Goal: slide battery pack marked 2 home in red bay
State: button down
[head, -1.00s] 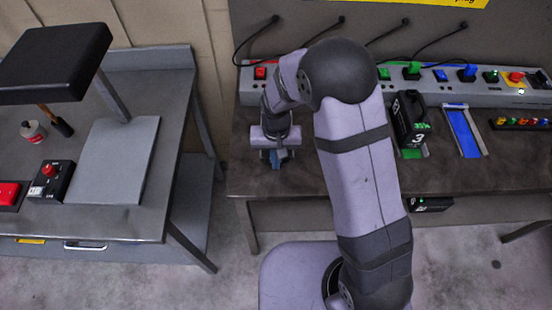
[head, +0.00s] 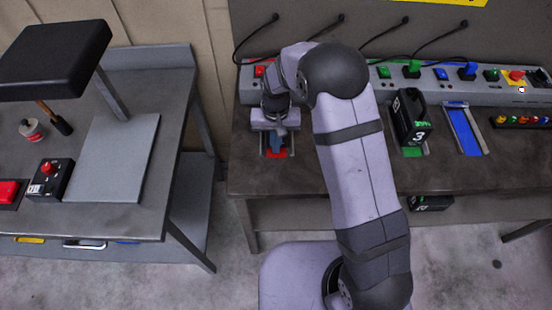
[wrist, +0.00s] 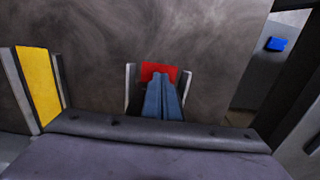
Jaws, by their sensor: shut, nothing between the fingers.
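My gripper (head: 276,146) is at the red bay (head: 279,155) on the right bench, its blue fingers shut and empty. In the wrist view the fingers (wrist: 163,100) point at the bay's red floor (wrist: 160,69), between two pale side rails. No pack shows in the red bay, though the gripper covers part of it. A dark battery pack (head: 431,203) with a small green light is below the bench top. Its mark is too small to read surely.
The blue bay (head: 463,130) is empty. A yellow bay (wrist: 38,85) shows in the wrist view. A grey strip (head: 440,92) with coloured plugs and switches runs along the back. The left bench (head: 112,160) holds a black-topped stand and a control box. My arm hides the bench middle.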

jog(key=shift+w+r, duration=0.2)
jog(key=shift+w, duration=0.05)
jog(key=shift+s, duration=0.5)
jog(key=s, duration=0.3)
jog(key=shift+s+r, duration=0.2)
notch_tip(320, 180, up, 9)
jog(key=b, duration=0.2)
jog(key=shift+r, duration=0.15)
jog(key=shift+s, duration=0.15)
jog(key=shift+s, duration=2.9)
